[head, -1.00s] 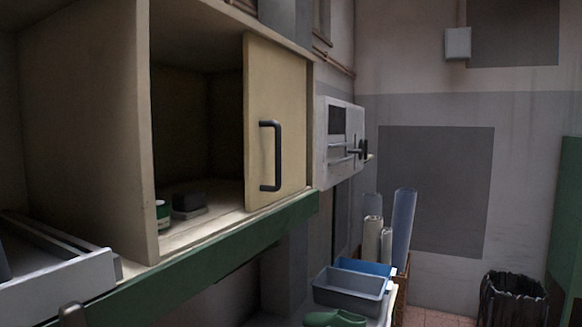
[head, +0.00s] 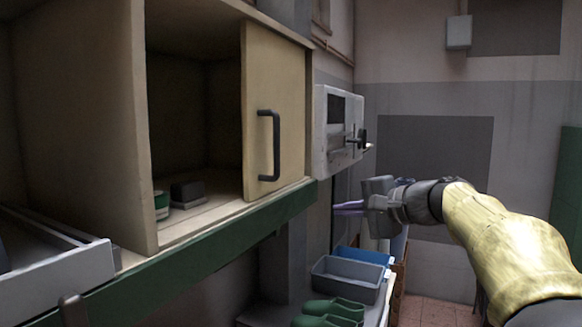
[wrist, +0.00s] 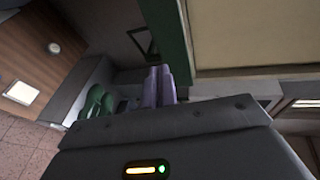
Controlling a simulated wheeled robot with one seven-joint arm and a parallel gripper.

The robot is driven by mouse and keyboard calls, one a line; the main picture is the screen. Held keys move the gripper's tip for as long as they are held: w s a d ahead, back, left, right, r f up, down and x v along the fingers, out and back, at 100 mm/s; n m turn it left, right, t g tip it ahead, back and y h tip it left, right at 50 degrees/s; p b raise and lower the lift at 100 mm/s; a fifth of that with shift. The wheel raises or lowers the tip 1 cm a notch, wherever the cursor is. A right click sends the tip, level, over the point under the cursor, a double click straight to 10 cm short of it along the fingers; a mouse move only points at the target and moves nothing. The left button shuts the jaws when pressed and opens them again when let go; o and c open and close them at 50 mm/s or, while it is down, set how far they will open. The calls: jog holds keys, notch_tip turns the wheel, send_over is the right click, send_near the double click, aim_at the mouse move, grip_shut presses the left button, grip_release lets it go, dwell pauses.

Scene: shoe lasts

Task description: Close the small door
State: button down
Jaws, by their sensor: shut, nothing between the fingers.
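The small door (head: 262,110), a cream panel with a black bar handle (head: 268,146), covers the right part of the wooden cabinet's front in the head view. The left part of the cabinet opening (head: 193,120) is uncovered and dark inside. My gripper (head: 345,208) is to the right of the door and lower than its handle, apart from both. Its purple fingers are together and empty.
A small dark block (head: 187,191) and a green-and-white round item (head: 161,205) sit inside the cabinet near the opening. A green edge (head: 200,245) runs below. A white wall box (head: 338,130) is just beyond the door. Grey and blue trays and green shoe lasts (head: 333,310) lie lower down.

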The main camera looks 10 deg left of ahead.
notch_tip(320, 180, up, 11)
jog(key=s+a+n+y, duration=0.1)
jog(key=a+n+y, duration=0.1)
jog(key=y, duration=0.1)
jog(key=shift+s+y, duration=0.35)
jog(key=shift+y, duration=0.05)
jog(key=p+x, duration=0.6)
jog(key=x, duration=0.4)
jog(key=s, duration=0.4)
jog(key=shift+a+p, duration=0.3)
jog(key=shift+s, duration=0.1)
